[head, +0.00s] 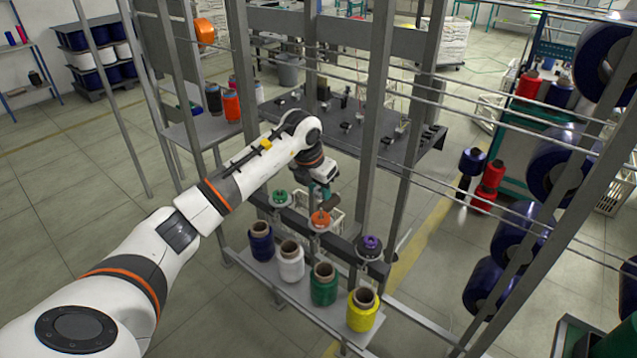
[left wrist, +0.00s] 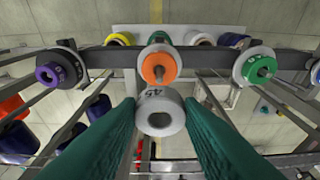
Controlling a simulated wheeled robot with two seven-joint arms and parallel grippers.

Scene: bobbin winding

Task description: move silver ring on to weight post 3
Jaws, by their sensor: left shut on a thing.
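A silver ring (left wrist: 160,117) marked "45" is held between the green fingers of my left gripper (left wrist: 160,104), which is shut on it. In the head view my left gripper (head: 324,189) is above the grey rail, close to the orange-capped post (head: 320,218). In the left wrist view the ring is just below the orange-capped post (left wrist: 158,68) in the picture, apparently apart from it. No post numbers are readable. My right gripper is out of view.
A shelf below the rail holds blue, white, green (head: 324,285) and yellow (head: 362,309) thread bobbins. Upright grey frame posts (head: 375,120) and long horizontal rods cross close around my arm. Large blue spools (head: 558,165) hang at the right.

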